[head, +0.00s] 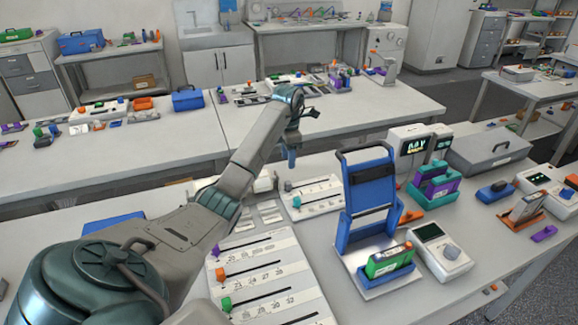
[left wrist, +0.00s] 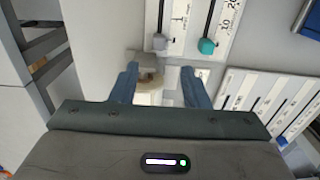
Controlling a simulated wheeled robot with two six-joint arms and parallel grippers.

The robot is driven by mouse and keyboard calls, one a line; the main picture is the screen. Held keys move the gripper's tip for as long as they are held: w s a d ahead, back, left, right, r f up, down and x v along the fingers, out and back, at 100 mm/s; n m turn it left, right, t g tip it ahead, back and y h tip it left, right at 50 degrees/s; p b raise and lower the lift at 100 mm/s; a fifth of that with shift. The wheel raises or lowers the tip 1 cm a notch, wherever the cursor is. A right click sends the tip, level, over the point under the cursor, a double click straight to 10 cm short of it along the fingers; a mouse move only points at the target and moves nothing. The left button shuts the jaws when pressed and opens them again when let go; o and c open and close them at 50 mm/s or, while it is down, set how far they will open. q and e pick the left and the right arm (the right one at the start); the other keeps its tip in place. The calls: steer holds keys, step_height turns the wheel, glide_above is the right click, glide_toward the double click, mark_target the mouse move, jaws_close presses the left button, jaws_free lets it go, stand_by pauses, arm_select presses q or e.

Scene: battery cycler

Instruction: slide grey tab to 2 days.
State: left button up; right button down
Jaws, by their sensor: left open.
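The small white slider panel (head: 318,207) lies on the near bench and carries two slots. The grey tab (head: 288,186) is at the left end of the upper slot, and a teal tab (head: 297,202) is at the left end of the lower one. In the left wrist view the grey tab (left wrist: 160,42) and the teal tab (left wrist: 207,46) show beyond the fingertips. My left gripper (head: 291,160) is above the bench by the panel's far left corner, open and apart from the grey tab. The scale marks are too small to read surely. My right gripper is not in view.
A larger slider panel (head: 262,255) with purple, orange and green tabs lies nearer. A blue upright stand (head: 370,190) rises right of the small panel.

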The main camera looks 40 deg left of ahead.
arm_select(q)
steer(key=b, duration=0.5)
glide_above(288, 182)
step_height(288, 182, down, 6)
steer(key=shift+s+d+r, duration=0.1)
steer(key=shift+r, duration=0.1)
step_height(288, 182, down, 3)
steer(key=shift+f+p, duration=0.2)
steer(key=shift+p, duration=0.75)
steer(key=shift+f, duration=0.7)
jaws_close()
